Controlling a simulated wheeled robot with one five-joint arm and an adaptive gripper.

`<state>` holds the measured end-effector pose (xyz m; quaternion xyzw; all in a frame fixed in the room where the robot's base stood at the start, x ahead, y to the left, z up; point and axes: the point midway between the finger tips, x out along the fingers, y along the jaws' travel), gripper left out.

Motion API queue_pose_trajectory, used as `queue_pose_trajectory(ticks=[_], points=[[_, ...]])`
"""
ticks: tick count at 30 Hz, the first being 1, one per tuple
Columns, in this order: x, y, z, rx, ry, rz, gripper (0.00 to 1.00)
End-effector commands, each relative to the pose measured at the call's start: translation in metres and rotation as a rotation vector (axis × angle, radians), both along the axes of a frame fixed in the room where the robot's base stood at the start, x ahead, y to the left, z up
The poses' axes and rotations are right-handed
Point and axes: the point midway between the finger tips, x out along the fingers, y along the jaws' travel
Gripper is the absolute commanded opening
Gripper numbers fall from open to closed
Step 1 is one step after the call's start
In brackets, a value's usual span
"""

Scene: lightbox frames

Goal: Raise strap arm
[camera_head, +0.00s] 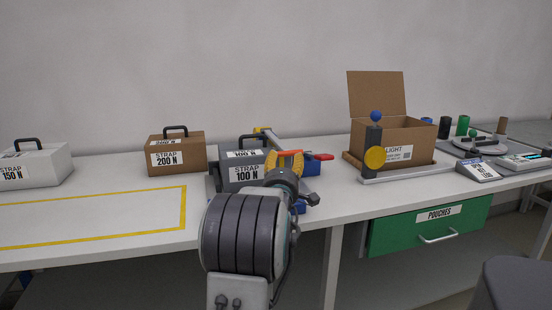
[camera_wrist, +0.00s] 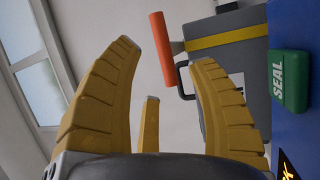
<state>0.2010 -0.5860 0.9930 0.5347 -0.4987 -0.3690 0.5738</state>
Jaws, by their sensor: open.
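My gripper (camera_head: 284,161) has yellow fingers and is at the strapping station on the bench. In the wrist view the fingers (camera_wrist: 168,54) are open, with an orange-red handle (camera_wrist: 161,50) in the gap between their tips. I cannot tell whether they touch it. The handle joins a short grey stub beside a grey body with a yellow band (camera_wrist: 222,39). In the head view an orange bar (camera_head: 290,153) shows at my fingertips. A silver arm with a yellow end (camera_head: 282,141) slants behind, near a red grip (camera_head: 322,156). My arm hides much of the blue base.
A green SEAL button (camera_wrist: 289,82) is at the right of the wrist view. Strap boxes of 100 N (camera_head: 240,177), 200 N (camera_head: 177,154) and 150 N (camera_head: 36,167) stand left. An open carton (camera_head: 405,136) stands right. The yellow-outlined bench area (camera_head: 100,215) is clear.

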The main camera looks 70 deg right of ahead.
Motion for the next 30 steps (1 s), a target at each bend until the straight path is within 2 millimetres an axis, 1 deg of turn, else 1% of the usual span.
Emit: queue_pose_trajectory(ticks=[9,15,21,30], points=[[0.009,-0.034,0.006,0.002,-0.001,0.001,0.52],[0.013,-0.049,0.009,0.003,-0.001,0.002,0.52],[0.015,-0.057,0.011,0.003,-0.001,0.002,0.52],[0.015,-0.059,0.011,0.004,-0.002,0.002,0.52]])
